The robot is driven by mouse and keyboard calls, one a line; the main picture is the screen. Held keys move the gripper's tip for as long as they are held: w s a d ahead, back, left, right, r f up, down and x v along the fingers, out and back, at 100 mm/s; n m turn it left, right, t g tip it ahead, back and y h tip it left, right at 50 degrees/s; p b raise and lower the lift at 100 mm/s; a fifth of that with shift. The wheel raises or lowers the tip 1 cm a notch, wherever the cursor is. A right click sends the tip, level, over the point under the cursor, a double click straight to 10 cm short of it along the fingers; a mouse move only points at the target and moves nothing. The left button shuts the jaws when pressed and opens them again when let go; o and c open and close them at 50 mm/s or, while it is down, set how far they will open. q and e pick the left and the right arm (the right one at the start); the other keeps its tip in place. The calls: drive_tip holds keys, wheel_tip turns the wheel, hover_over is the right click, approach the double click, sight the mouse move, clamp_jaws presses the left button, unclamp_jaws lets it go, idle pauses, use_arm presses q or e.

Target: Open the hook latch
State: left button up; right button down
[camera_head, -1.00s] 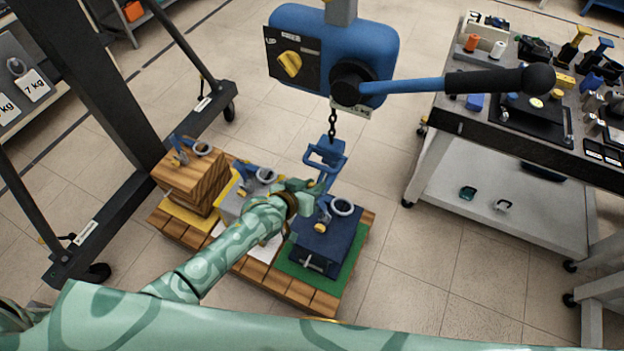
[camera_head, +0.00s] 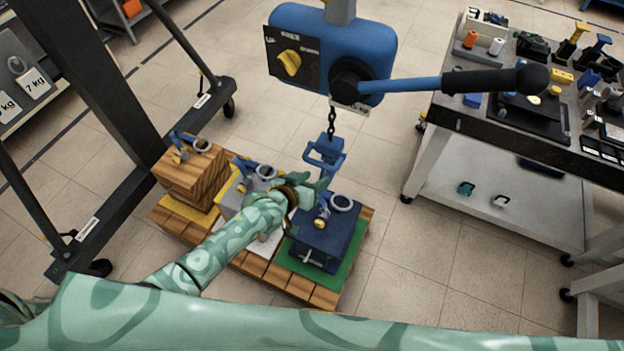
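A blue hook block (camera_head: 328,152) with a loop-shaped handle hangs on a dark chain (camera_head: 332,122) below the blue hoist. My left gripper (camera_head: 322,183) is just below the handle, by the hook's lower part. The hand and fingers hide much of that lower part, and I cannot make out the latch. I cannot tell whether the fingers are apart, closed, or touching the hook. My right gripper is not in view.
Below the hook, a dark blue box (camera_head: 325,244) with a ring (camera_head: 341,203) stands on a green mat (camera_head: 294,263). A grey block and a wooden block (camera_head: 188,178) share the pallet. The hoist lever (camera_head: 420,84) reaches right, towards a tool cart (camera_head: 470,125).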

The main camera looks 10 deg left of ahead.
use_arm(q)
drive_tip(key=p+v, duration=0.4)
drive_tip(key=v, duration=1.2)
drive_tip(key=shift+s, duration=0.2)
